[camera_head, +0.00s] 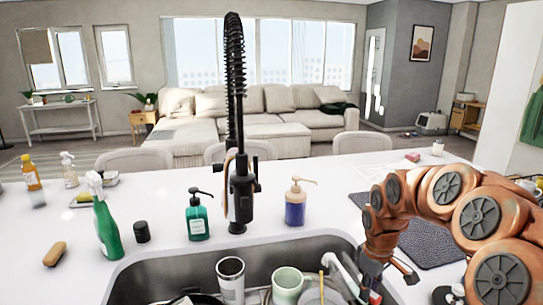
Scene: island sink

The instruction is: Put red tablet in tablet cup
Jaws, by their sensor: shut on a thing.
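My gripper (388,282) points down over the right end of the sink, low in the head view. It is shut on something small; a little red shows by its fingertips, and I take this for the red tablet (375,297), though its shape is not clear. The fingers are partly hidden by the wrist and cut by the frame's edge. No tablet cup can be named for sure. A small white cup (437,148) stands at the far right of the counter, beside a small pinkish-red block (412,157), both well beyond my gripper.
The sink (140,275) holds a grey tumbler (231,280), a pale green mug (287,284) and other dishes. A tall black faucet (241,190) rises behind it. A teal bottle (197,218), purple soap dispenser (295,205) and green spray bottle (104,225) stand on the counter. A dark mat (430,245) lies right.

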